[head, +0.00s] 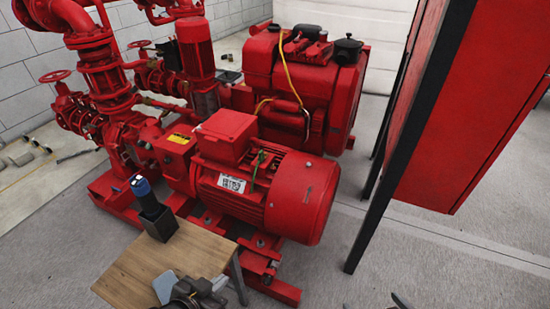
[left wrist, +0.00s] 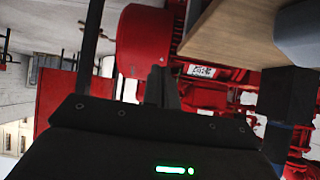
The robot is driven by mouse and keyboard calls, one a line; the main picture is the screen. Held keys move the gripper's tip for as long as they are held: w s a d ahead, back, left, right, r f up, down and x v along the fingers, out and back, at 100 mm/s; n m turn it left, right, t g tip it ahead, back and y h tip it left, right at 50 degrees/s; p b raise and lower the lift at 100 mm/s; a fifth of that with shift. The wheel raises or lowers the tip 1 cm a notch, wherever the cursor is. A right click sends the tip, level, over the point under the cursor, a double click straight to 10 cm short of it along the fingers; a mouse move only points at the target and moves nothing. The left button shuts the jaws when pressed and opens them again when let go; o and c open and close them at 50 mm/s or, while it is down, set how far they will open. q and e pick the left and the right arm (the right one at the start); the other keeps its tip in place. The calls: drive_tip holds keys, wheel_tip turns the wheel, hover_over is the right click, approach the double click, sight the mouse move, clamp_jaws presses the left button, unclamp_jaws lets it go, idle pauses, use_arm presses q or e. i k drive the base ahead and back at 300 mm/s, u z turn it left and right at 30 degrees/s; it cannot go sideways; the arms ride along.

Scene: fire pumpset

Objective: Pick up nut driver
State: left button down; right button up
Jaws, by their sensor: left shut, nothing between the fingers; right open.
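A blue-handled tool (head: 141,186), which looks like the nut driver, stands upright in a black holder (head: 160,222) on the wooden table (head: 150,270). Its lower part is hidden in the holder. In the left wrist view the black holder (left wrist: 286,105) and blue handle (left wrist: 275,142) are at the right, partly cut off by my gripper body. My left gripper (head: 208,290) is at the table's near edge, apart from the tool. Its fingers (left wrist: 161,86) are shut and empty. My right gripper (head: 400,300) is open; only its tips show at the bottom edge, away from the table.
A grey-blue object (head: 165,287) lies on the table beside my left gripper. The red pumpset motor (head: 265,190) stands close behind the table. A red cabinet on a black frame (head: 470,110) stands at the right. Grey floor (head: 315,275) between them is clear.

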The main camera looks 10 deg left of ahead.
sight(146, 195)
drive_tip(key=u, duration=1.4)
drive_tip(key=k, duration=0.5)
drive_tip(key=u, duration=1.05)
drive_tip(key=i, duration=0.2)
drive_tip(key=u, duration=0.1)
